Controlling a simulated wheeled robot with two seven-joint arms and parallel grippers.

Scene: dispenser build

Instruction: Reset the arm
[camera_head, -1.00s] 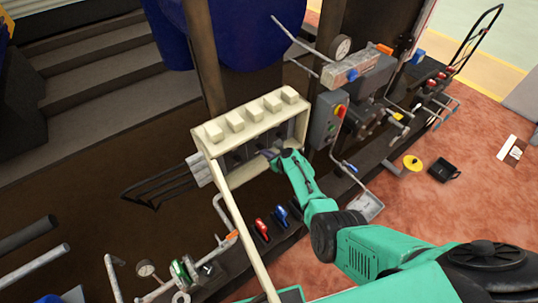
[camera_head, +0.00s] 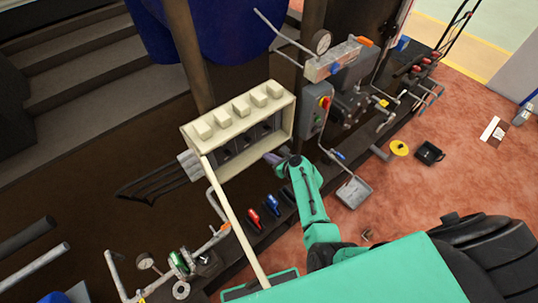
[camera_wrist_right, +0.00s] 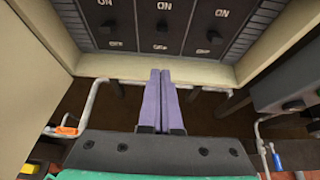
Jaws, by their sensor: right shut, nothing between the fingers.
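My right gripper (camera_head: 272,158) is in front of the lower right edge of a cream electrical box (camera_head: 187,134), apart from its switches. In the right wrist view its two purple fingers (camera_wrist_right: 160,72) are together with nothing between them. They point at the box's lower lip (camera_wrist_right: 215,75). Black switches (camera_wrist_right: 162,25) marked ON sit in a row inside the open box. The box's door (camera_head: 232,215) hangs open and shows nearly edge-on as a long cream strip. My left gripper is in neither current view.
Red (camera_head: 254,218) and blue (camera_head: 271,205) handles lie below.

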